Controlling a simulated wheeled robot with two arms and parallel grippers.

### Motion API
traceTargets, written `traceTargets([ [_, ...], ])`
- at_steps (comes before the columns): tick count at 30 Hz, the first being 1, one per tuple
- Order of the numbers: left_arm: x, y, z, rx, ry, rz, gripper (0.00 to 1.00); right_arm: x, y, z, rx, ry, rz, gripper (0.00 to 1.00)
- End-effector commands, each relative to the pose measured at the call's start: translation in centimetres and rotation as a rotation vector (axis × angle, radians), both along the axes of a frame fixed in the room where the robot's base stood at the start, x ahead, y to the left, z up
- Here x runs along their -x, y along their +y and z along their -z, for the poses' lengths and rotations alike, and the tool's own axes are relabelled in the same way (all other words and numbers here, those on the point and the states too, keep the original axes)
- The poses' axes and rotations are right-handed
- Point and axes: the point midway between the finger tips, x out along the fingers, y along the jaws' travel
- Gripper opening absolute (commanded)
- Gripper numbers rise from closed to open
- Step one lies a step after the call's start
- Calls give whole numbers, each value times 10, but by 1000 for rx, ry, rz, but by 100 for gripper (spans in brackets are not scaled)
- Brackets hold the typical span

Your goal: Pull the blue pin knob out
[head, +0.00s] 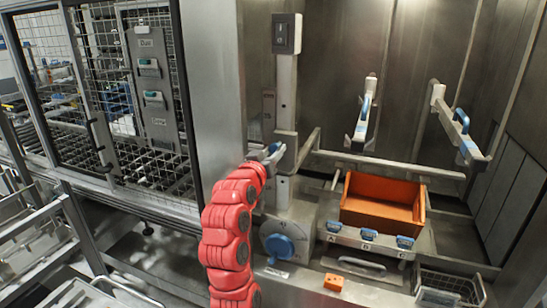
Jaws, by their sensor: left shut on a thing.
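My left gripper (272,152), at the end of my red arm, is at the steel post left of the washer bay. It is shut on the blue pin knob (273,147), of which only a small bit of blue shows between the fingers. The rest of the knob and its pin are hidden by the gripper, so I cannot tell how far out the pin sits. My right gripper is not in view.
A steel bar (390,163) runs right from the post. Below are a blue round knob (281,247), an orange bin (377,223), blue latches (369,235) and an orange block (333,282). A wire-mesh cage (105,80) stands left; a wire basket (450,286) lies lower right.

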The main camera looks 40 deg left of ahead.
Motion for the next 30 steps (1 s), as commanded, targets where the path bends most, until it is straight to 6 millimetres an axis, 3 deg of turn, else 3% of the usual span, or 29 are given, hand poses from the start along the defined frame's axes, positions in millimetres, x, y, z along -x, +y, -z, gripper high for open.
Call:
traceTargets([
  [5, 1, 0, -2, -1, -3, -1, 0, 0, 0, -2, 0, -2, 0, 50],
  [6, 1, 0, -3, -1, -4, -1, 42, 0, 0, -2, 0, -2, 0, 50],
  [11, 1, 0, -3, -1, -3, 0, 71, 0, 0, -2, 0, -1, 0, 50],
  [23, 5, -1, -1, -1, -4, 1, 71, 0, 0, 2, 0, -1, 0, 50],
  [30, 43, -10, 0, -5, -11, -2, 71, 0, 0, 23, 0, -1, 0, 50],
])
